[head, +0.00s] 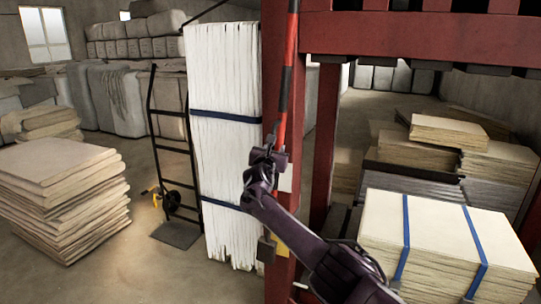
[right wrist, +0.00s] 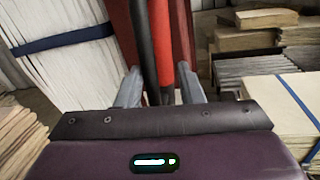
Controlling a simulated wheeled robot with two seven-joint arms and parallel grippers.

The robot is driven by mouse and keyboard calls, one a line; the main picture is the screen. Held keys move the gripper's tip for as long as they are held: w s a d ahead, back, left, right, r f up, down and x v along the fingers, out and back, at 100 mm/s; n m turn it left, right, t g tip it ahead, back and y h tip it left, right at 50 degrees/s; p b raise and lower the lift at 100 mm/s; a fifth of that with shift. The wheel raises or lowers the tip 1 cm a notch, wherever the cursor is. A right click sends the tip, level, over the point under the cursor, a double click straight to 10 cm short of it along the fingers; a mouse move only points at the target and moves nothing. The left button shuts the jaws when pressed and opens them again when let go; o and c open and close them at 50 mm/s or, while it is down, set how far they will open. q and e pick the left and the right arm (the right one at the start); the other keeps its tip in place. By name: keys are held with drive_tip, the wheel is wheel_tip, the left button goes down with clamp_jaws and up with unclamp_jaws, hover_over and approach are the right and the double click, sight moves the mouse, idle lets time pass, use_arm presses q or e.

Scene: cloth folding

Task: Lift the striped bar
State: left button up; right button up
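The striped bar (head: 287,75) is a slim upright rod with red and black bands, in front of a red steel frame. It also shows in the right wrist view (right wrist: 161,45), where a red length runs down between my fingers beside a dark strip. My right gripper (head: 266,158) is at the bar's lower visible part. In the right wrist view its two grey fingers (right wrist: 158,75) stand apart on either side of the bar, and I see no clear grip on it. The bar's lower end is hidden. My left gripper is not in view.
The red frame (head: 323,140) stands close behind and right of the bar. A tall strapped white stack (head: 225,150) is just left. A black hand truck (head: 177,150) and board stack (head: 65,185) stand further left. A blue-strapped stack (head: 440,235) is at lower right.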

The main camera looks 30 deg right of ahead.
drive_tip(key=v, duration=0.6)
drive_tip(key=shift+b, duration=0.4)
drive_tip(key=shift+f, duration=0.1)
drive_tip(key=s+a+f+m+g+y+b, duration=0.1)
drive_tip(key=s+f+m+y, duration=0.15)
drive_tip(key=f, duration=1.15)
drive_tip(key=s+a+f+m+g+y, duration=0.15)
drive_tip(key=s+f, duration=0.25)
drive_tip(key=f, duration=0.9)
drive_tip(key=s+f+m+g+y+b, duration=0.1)
drive_tip(key=s+f+m+g, duration=0.2)
drive_tip(key=f, duration=1.1)
drive_tip(key=s+a+f+m+g+y, duration=0.25)
drive_tip(key=s+f+m, duration=0.25)
drive_tip(key=s+f, duration=1.3)
drive_tip(key=s+a+f+m+g+y, duration=0.1)
drive_tip(key=s+f+m, duration=0.3)
drive_tip(key=s, duration=1)
drive_tip(key=s+a+f+m+g+y+b, duration=0.1)
drive_tip(key=s+a+f+m, duration=0.3)
drive_tip(key=s+f, duration=0.5)
drive_tip(key=s+a+f+m+g+y, duration=0.2)
drive_tip(key=s+f, duration=0.4)
drive_tip(key=s, duration=1.2)
drive_tip(key=shift+s+a+f+m+g+b, duration=0.35)
drive_tip(key=shift+a+m+g, duration=0.25)
drive_tip(key=shift+m, duration=0.6)
